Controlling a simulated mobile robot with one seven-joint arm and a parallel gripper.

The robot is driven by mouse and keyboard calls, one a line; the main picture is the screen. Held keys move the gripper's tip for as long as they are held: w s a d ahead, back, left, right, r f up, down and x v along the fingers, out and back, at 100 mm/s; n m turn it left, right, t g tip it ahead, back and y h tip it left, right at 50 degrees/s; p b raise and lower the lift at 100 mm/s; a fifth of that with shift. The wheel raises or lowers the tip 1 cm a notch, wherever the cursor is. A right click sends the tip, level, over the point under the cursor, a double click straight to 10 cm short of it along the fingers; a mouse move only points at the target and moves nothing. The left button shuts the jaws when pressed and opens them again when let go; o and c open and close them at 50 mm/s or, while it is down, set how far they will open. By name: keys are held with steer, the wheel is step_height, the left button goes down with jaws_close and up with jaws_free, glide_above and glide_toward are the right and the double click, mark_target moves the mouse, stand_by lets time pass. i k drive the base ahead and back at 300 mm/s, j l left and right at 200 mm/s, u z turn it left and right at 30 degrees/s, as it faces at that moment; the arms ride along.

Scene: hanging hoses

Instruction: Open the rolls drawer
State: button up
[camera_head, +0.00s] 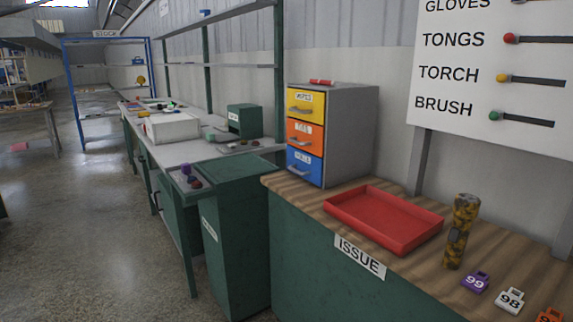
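A grey cabinet (352,130) with three stacked drawers stands at the left end of the wooden-topped counter. The top drawer (312,113) is yellow, the middle drawer (296,144) is orange and the bottom drawer (313,171) is blue. My gripper is not in view.
A red tray (372,232) lies right of the cabinet, beside a yellow-and-dark mottled cylinder (460,232) and numbered padlock-shaped tags (510,300). A small red item (321,82) lies on the cabinet. A green bin-like unit (235,235) stands left of the counter. Floor at left is clear.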

mark_target(309, 167)
steer(key=i+j, duration=0.65)
steer(key=i, duration=0.15)
steer(key=i+j+z, duration=0.1)
steer(key=i+j, duration=0.55)
steer(key=i, duration=0.2)
